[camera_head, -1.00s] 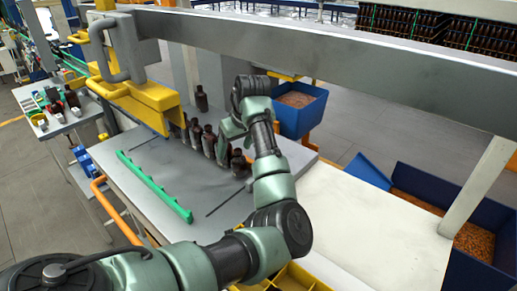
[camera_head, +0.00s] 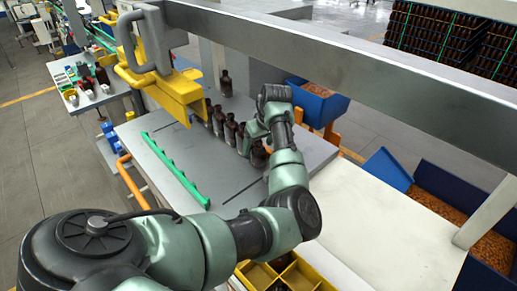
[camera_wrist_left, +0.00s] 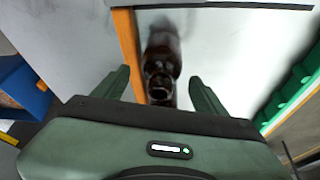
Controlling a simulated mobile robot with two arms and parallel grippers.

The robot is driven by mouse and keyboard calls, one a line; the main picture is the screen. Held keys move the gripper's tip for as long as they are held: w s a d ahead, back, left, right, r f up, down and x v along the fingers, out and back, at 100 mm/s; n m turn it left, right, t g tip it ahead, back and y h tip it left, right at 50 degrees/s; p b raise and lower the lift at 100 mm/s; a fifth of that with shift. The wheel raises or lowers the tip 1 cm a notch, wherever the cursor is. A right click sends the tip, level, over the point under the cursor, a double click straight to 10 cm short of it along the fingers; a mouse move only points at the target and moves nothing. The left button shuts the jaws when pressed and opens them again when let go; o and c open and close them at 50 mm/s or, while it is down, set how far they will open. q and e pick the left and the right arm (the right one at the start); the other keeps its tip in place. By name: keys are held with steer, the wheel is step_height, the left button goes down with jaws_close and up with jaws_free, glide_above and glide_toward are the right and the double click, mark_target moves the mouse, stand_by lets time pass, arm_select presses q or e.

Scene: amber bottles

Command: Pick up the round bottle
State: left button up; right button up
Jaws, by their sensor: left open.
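Several dark amber bottles stand in a row on the grey table (camera_head: 165,172). Among them are a near one (camera_head: 258,156) and one in the middle (camera_head: 230,130). Another bottle (camera_head: 226,84) stands apart behind the row. My left gripper (camera_head: 248,138) is at the row, and its hand partly hides the bottles there. In the left wrist view its two fingers (camera_wrist_left: 160,92) are open, with a dark bottle (camera_wrist_left: 162,58) in line with the gap between them. I cannot tell which bottle is the round one. My right gripper is not in view.
A green toothed rail (camera_head: 175,170) lies on the table left of the row. A yellow bracket (camera_head: 180,95) and a long grey beam (camera_head: 350,65) are close by. A yellow divided crate (camera_head: 300,275) is at the front. Blue bins (camera_head: 318,103) stand to the right.

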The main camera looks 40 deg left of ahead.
arm_select(q)
steer(key=c, duration=1.5)
steer(key=shift+r, duration=0.1)
steer(key=shift+r+b, duration=0.3)
steer(key=shift+r, duration=0.05)
step_height(320, 180, up, 8)
steer(key=b, duration=0.3)
steer(key=shift+r, duration=0.6)
